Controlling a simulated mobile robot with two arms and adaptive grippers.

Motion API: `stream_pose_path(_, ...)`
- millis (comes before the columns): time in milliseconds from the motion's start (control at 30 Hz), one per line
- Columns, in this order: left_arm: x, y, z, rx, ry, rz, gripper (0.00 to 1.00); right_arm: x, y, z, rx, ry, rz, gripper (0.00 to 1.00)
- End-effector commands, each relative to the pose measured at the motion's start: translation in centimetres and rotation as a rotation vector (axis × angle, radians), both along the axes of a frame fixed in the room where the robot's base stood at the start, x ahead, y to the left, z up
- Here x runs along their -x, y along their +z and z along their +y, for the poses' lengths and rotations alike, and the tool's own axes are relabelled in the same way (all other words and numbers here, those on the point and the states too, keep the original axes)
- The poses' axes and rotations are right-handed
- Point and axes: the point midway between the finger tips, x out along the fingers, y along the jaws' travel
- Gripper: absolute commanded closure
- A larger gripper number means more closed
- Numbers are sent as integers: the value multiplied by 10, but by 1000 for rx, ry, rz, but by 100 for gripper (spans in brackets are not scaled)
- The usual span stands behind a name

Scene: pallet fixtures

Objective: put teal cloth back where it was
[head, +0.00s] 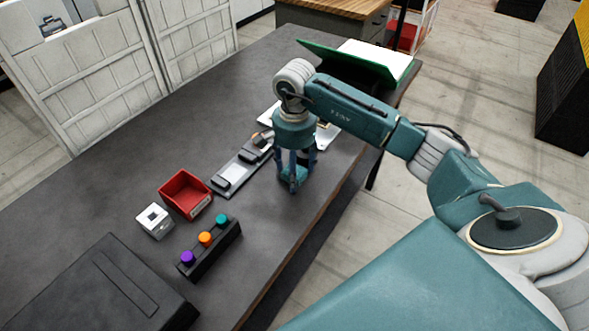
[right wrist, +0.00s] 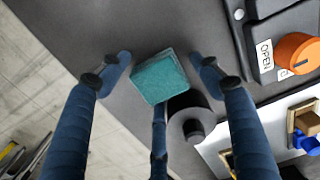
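The teal cloth (right wrist: 160,77) is a small folded block on the dark table top. In the right wrist view it lies between the fingertips of my right gripper (right wrist: 161,68), with a gap on either side. In the head view the cloth (head: 293,182) shows low between the fingers, near the table's right edge. My right gripper (head: 295,172) points down over it and is open. I cannot tell from the frames whether the third finger touches the cloth. My left gripper is not in view.
A grey strip fixture (head: 229,179), red bin (head: 172,203), white box (head: 154,221) and black block with coloured knobs (head: 201,261) stand left of the gripper. A black cylinder (right wrist: 190,115) is close beside the cloth. An orange knob (right wrist: 297,54) is at upper right.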

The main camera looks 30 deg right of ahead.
Motion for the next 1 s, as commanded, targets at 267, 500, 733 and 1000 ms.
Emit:
stream_pose_path(267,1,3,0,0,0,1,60,0,3,0,0,0,0,36)
stream_pose_path(500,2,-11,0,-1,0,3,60,-2,36,-1,2,-1,-7,36)
stream_pose_path(733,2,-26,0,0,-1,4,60,-2,88,0,1,0,-7,36)
stream_pose_path(1000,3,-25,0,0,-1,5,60,0,121,0,1,0,0,36)
